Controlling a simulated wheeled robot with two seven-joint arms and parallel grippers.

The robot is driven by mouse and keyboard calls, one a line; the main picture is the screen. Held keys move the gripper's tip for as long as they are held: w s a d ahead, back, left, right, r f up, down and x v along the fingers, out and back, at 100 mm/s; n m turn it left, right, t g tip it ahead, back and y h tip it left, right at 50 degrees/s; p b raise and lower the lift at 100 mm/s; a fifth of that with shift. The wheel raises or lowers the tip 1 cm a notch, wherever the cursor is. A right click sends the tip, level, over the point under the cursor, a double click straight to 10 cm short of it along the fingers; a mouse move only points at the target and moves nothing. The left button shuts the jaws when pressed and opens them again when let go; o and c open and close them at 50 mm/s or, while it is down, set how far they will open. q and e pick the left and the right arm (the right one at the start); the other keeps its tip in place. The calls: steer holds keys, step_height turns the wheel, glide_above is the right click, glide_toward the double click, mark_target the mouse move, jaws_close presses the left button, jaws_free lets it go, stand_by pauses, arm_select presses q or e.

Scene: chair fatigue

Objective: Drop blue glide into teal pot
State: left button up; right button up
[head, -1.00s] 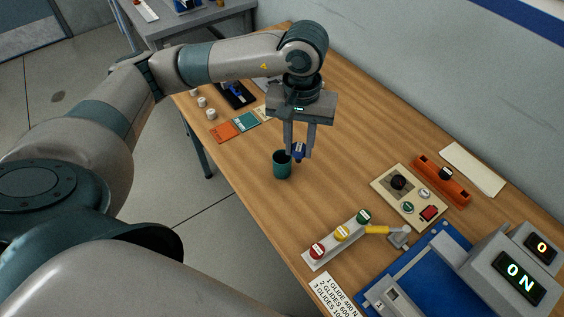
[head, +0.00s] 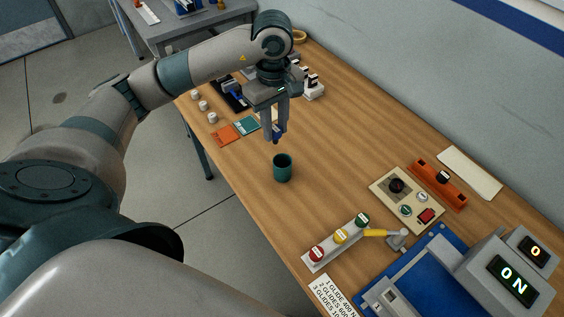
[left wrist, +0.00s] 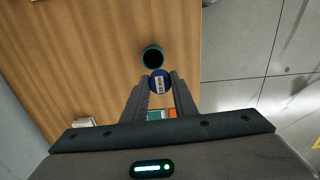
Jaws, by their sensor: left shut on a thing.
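The teal pot (head: 283,169) stands upright on the wooden table, and its dark opening shows in the left wrist view (left wrist: 152,58). My left gripper (head: 276,138) is shut on the blue glide (head: 277,134). It holds the glide above the table, behind the pot in the head view and apart from it. In the left wrist view the glide (left wrist: 160,82) shows its round blue face with a pale label between the fingertips, close beside the pot's opening in the picture. My right gripper is in neither view.
An orange card (head: 223,135) and a teal card (head: 246,125) lie behind the pot, with small white cylinders (head: 203,105) along the table edge. A button strip (head: 338,243), a control panel (head: 407,199) and a blue machine (head: 430,275) stand in front. Table around the pot is clear.

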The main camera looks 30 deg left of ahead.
mark_target(275, 143)
arm_select(q)
steer(key=shift+f+b, duration=0.8)
steer(key=shift+f, duration=2.1)
steer(key=o, duration=1)
steer(key=shift+o, duration=0.2)
